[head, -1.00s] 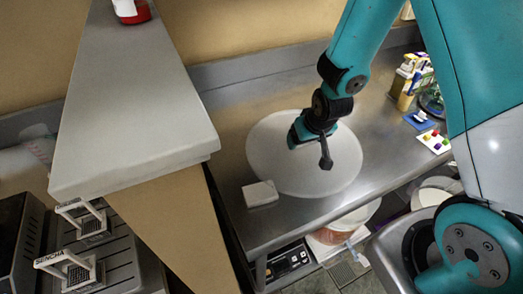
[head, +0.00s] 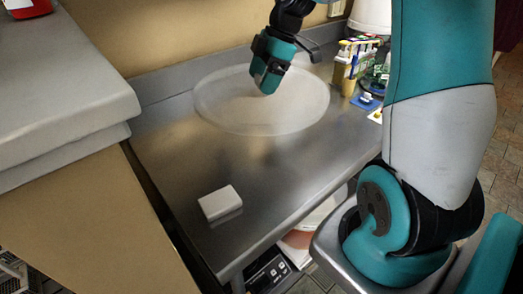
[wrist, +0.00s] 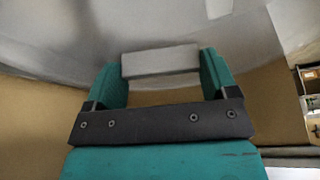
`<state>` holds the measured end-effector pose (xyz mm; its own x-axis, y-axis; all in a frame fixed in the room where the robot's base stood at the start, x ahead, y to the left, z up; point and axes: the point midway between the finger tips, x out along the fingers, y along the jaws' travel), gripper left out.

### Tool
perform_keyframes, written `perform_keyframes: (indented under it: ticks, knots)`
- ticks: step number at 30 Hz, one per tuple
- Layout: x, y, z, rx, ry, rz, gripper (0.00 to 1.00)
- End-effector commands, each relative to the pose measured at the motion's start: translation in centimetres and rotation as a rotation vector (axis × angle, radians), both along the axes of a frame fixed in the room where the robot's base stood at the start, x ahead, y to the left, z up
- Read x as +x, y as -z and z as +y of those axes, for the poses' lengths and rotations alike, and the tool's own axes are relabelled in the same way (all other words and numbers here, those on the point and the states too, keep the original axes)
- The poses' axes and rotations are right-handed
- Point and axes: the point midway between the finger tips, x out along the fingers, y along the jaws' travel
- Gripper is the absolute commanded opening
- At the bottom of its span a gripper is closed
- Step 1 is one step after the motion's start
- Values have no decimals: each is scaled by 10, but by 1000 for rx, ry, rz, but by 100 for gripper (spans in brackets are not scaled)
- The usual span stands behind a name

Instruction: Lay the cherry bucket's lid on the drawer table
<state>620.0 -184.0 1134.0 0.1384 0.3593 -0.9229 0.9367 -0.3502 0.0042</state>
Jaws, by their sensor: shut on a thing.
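A large round pale lid (head: 225,110) shows in the head view over the back part of a grey steel table (head: 255,185). It lies roughly level; I cannot tell whether it touches the tabletop. My gripper (head: 268,84) points down at the lid's middle and is shut on the lid's grip. In the wrist view, a light grey bar (wrist: 160,62) sits between the two teal fingers (wrist: 162,75). The fingers hide part of the lid's middle. I cannot see a sign naming the cherry bucket or the drawer table.
A small white block (head: 219,203) lies on the table's front left. Bottles (head: 352,62) and small items stand at the right end. A higher grey counter (head: 60,100) with a red container (head: 28,8) is at left. Bare steel lies between lid and block.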

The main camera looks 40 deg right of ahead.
Motion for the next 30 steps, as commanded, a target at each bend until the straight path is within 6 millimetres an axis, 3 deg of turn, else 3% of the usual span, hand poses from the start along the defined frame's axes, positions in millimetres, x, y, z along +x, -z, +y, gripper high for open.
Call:
perform_keyframes:
  ticks: [12,27,30]
  knots:
    - [0,114,3,3,1,8,47]
    - [0,177,3,1,1,5,47]
    - [1,181,2,-1,1,1,47]
